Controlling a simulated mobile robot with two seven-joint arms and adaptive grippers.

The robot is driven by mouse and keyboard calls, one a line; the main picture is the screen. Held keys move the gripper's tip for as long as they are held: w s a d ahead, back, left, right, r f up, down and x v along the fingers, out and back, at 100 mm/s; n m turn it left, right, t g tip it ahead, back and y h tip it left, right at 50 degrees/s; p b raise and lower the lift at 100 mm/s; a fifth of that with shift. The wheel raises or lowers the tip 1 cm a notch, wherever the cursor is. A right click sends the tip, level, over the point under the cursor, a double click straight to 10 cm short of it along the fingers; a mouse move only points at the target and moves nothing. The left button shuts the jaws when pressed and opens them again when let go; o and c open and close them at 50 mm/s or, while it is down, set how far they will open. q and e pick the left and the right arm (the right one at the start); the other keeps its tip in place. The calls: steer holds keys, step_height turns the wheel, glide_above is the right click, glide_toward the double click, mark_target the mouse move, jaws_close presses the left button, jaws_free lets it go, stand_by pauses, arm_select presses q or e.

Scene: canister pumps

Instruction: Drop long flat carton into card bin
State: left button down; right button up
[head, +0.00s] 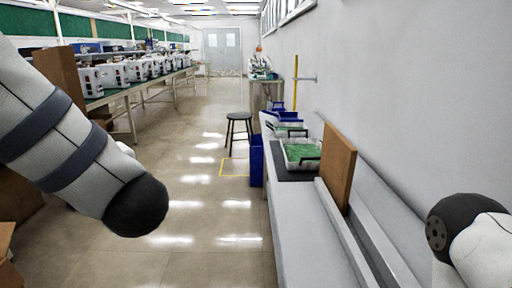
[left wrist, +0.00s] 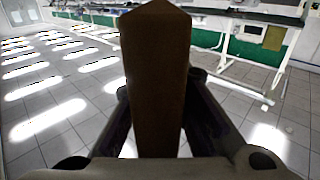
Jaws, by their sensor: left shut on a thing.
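A long flat brown carton (left wrist: 158,75) fills the middle of the left wrist view and points away from the camera. My left gripper (left wrist: 157,90) is shut on it, with one dark finger on each side. The carton is above a tiled floor. In the head view my left arm comes in from the left, and its gripper is not visible there. A brown cardboard piece (head: 62,75) shows behind that arm; I cannot tell whether it is the held carton. My right arm shows at the lower right, its gripper out of view. I cannot clearly identify the card bin.
An upright brown board (head: 338,165) stands on the grey bench (head: 300,235) along the right wall, beside a tray of green boards (head: 303,152). A blue bin (head: 256,160) and a stool (head: 238,122) stand on the floor. Open cardboard (head: 8,240) shows at lower left. The central aisle is clear.

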arm_select(q)
steer(key=d+f+m+t+h, duration=0.6)
steer(key=d+f+m+h, duration=0.4)
steer(key=d+h, duration=0.3)
steer(key=shift+w+f+h, duration=0.2)
steer(key=shift+f+h, duration=0.15)
steer(key=shift+h, duration=0.05)
steer(key=shift+a, duration=0.1)
